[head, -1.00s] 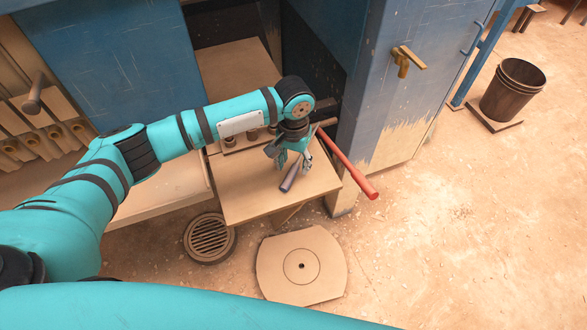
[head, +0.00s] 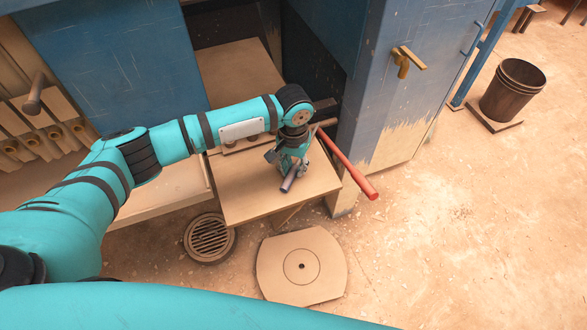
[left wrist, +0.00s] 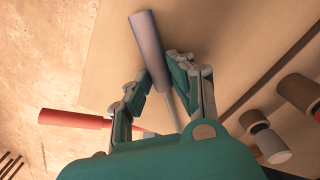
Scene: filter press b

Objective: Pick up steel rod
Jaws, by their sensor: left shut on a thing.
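The steel rod (head: 289,183) is a short grey-violet bar over the wooden tray (head: 240,195). My left gripper (head: 292,168) points down over the tray and is shut on the rod. In the left wrist view the rod (left wrist: 147,42) passes between the two fingers of the gripper (left wrist: 155,78), with its thick end sticking out beyond them. Its thinner shaft runs back toward the palm and is partly hidden. I cannot tell whether the rod still touches the tray. My right gripper is not in view.
A red-handled bar (head: 348,167) sticks out past the tray's right edge, close to the gripper. Blue cabinet walls (head: 385,110) stand behind and right. Several short cylinders (left wrist: 299,92) stand beside the tray. A floor drain (head: 209,238) and round plate (head: 302,265) lie in front.

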